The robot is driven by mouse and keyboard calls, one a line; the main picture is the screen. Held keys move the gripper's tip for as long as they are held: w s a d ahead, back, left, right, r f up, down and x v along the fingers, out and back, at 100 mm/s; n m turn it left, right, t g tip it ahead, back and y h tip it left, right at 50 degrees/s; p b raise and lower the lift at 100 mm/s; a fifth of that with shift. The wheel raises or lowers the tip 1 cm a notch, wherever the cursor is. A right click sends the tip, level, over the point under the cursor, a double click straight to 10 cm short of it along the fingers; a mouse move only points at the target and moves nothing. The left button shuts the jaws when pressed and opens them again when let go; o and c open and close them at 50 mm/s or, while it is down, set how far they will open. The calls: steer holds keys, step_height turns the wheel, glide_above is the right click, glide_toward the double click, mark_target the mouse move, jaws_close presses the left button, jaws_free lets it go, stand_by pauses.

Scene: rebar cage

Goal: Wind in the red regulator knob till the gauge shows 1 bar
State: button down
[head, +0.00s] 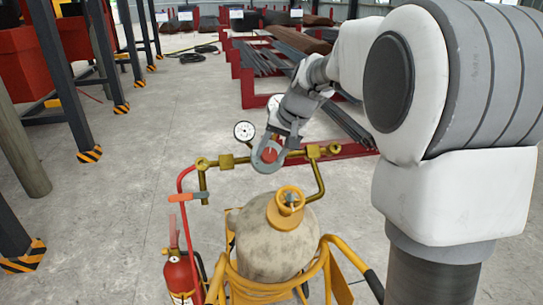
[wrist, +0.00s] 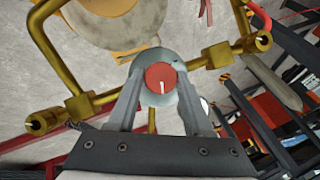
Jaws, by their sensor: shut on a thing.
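The red regulator knob (head: 270,155) sits on the brass pipework above a gas cylinder (head: 272,250). In the wrist view the knob (wrist: 160,78) shows its red face with a white mark pointing down. My gripper (head: 267,160) is shut on the knob, one finger on each side, as the wrist view also shows (wrist: 160,88). The round white gauge (head: 244,131) stands on the brass pipe just left of the knob. Its needle is too small to read surely.
A red hose and an orange-handled lever (head: 188,197) are at left, above a fire extinguisher (head: 180,278). Red racks with steel bars (head: 262,62) stand behind.

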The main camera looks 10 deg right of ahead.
steer(key=m+b, duration=0.1)
steer(key=m+y+b, duration=0.1)
steer(key=shift+d+f+m+t+b, duration=0.1)
steer(key=shift+f+m+t+b, duration=0.1)
steer(key=shift+m+t+b, duration=0.15)
steer(key=shift+s+r+m+t+y+b, duration=0.1)
steer(key=shift+m+t+y+b, duration=0.4)
steer(key=shift+m+b, duration=0.45)
steer(key=shift+c, duration=1.6)
jaws_free()
steer(key=v, duration=1.7)
steer(key=shift+d+r, duration=0.2)
